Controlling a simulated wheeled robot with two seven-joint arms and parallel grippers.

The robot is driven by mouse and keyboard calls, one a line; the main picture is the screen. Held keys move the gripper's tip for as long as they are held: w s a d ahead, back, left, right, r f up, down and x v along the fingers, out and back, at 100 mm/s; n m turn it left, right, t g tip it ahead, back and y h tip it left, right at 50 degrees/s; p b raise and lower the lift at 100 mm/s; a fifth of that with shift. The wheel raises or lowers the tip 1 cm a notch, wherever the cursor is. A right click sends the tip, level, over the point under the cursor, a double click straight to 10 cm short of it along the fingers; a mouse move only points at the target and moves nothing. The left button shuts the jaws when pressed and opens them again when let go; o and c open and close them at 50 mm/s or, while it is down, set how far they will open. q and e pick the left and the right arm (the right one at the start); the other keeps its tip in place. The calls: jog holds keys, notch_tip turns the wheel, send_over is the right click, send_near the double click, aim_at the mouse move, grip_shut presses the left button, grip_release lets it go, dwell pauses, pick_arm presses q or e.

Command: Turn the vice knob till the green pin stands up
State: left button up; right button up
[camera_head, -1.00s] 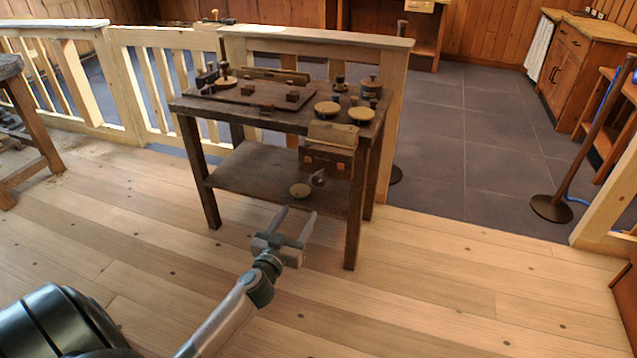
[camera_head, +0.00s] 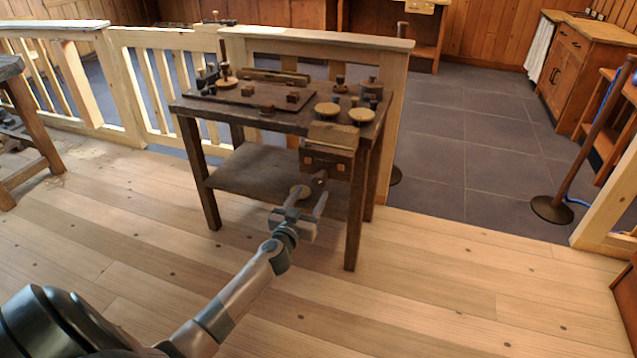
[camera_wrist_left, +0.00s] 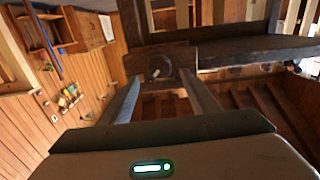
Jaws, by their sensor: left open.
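The wooden vice (camera_head: 327,152) is fixed to the front right of the dark workbench, with a pale block on top and a dark front jaw. Its small knob (camera_head: 319,178) sticks out below the jaw. In the left wrist view a small round knob (camera_wrist_left: 158,70) shows on the vice's dark face (camera_wrist_left: 143,61). My left gripper (camera_head: 310,190) is open, just in front of the vice; its fingers point at the knob, and in the wrist view they flank it. I cannot make out contact. I cannot pick out the green pin. My right gripper is not in view.
The workbench top (camera_head: 228,98) carries several dark blocks, spools and pale discs. Table legs flank the gripper. A railing (camera_head: 315,40) stands behind; the floor in front is clear.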

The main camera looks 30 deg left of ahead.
aim_at(318, 183)
pick_arm(q)
jog(key=x, duration=0.6)
jog(key=shift+w+a+b, duration=0.1)
jog(key=shift+b, duration=0.3)
jog(key=shift+w+a, duration=0.15)
jog(key=shift+w, duration=0.55)
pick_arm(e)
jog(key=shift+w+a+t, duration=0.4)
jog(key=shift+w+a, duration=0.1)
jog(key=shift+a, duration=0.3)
pick_arm(q)
jog(key=c, duration=1)
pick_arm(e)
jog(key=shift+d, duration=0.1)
